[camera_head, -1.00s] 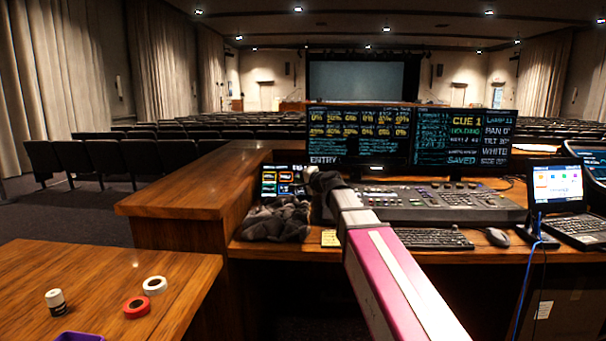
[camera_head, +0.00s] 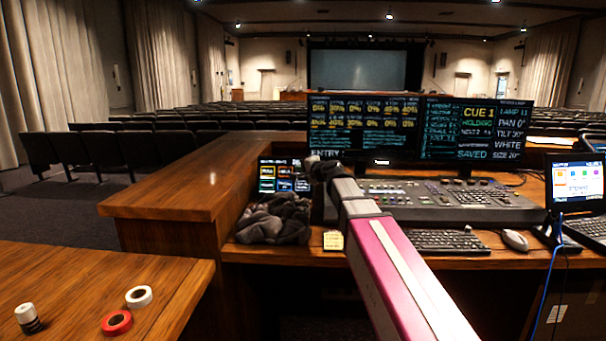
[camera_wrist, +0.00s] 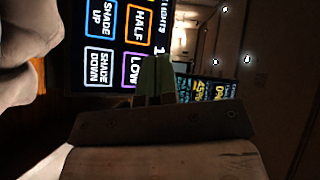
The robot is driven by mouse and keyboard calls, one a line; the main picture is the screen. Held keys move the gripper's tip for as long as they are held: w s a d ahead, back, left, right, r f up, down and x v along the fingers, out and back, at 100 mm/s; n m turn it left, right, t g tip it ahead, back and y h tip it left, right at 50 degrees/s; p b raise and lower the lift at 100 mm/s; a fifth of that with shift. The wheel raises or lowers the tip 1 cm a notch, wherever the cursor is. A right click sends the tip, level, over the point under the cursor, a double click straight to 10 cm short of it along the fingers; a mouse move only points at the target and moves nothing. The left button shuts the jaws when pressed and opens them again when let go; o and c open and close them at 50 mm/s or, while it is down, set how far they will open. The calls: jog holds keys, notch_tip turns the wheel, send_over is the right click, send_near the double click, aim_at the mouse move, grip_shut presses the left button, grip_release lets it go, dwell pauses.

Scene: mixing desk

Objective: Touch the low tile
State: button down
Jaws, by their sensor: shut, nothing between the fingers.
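The low tile (camera_wrist: 128,70) is a purple-outlined square marked LOW on a dark touch panel. In the wrist view it sits below the orange-outlined HALF tile (camera_wrist: 139,24) and right of the SHADE DOWN tile (camera_wrist: 99,67). My gripper (camera_wrist: 156,72) is shut and empty. Its fingertips overlap the right edge of the low tile in this view; I cannot tell whether they touch the panel. In the head view the panel (camera_head: 284,178) stands at the left of the desk, and my gripper (camera_head: 312,163) is at its right edge. The tile's lettering is too small to read there.
A dark grey crumpled cloth (camera_head: 272,220) lies just in front of the panel. The lighting console (camera_head: 440,200) and two monitors (camera_head: 415,130) stand to the right. A raised wooden ledge (camera_head: 190,180) runs left. Tape rolls (camera_head: 117,323) lie on the front-left table.

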jog(key=shift+w+d+f, duration=0.1)
jog(key=shift+w+f, duration=0.5)
jog(key=shift+w, duration=0.55)
jog(key=shift+w+f, duration=0.65)
jog(key=shift+w, duration=0.5)
jog(key=shift+w+d+f, duration=0.1)
jog(key=shift+w+f, duration=0.5)
jog(key=shift+w, duration=0.55)
jog(key=shift+w+a, duration=0.1)
jog(key=shift+w, duration=0.05)
jog(key=shift+w+f, duration=0.15)
jog(key=shift+w, duration=0.05)
jog(key=shift+w+f, duration=0.15)
jog(key=shift+w, duration=0.15)
dwell(0.3)
jog(key=shift+s+r, duration=0.35)
jog(key=shift+s, duration=0.35)
jog(key=shift+s, duration=0.1)
jog(key=shift+s+r, duration=0.4)
jog(key=shift+s, duration=0.3)
jog(key=shift+s+r, duration=0.35)
jog(key=shift+s, duration=0.35)
jog(key=shift+s+r, duration=0.4)
jog(key=shift+s, duration=0.3)
